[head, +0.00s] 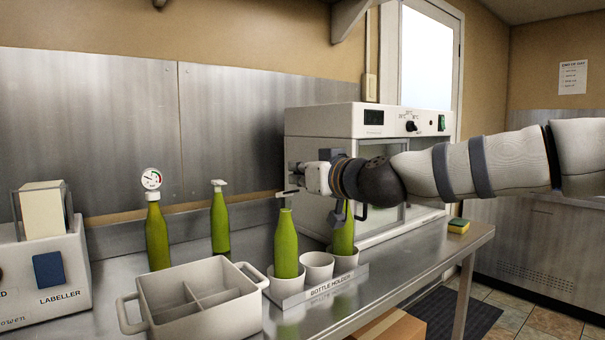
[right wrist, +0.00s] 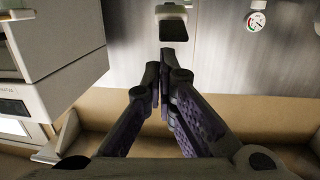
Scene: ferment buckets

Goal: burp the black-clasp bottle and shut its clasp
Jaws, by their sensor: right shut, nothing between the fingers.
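A green bottle (head: 286,250) stands upright in the front left cup of the bottle holder (head: 330,284), a pale stopper piece at its top. A second green bottle (head: 344,240) stands at the holder's right; my wrist covers its top, and dark parts show there that I cannot tell apart from a clasp. I cannot tell for sure which bottle has the black clasp. My right gripper (head: 303,179) points left, shut and empty, just above and right of the front bottle's top. Its dark fingers (right wrist: 163,85) also show in the right wrist view. My left gripper is not in view.
A gauge-topped bottle (head: 157,238) and another green bottle (head: 220,225) stand at the back. A divided grey crate (head: 200,325) is at the front, a labeller (head: 50,290) at the left. A white incubator (head: 310,130) stands close behind my right gripper. The holder's middle cup (head: 317,268) looks empty.

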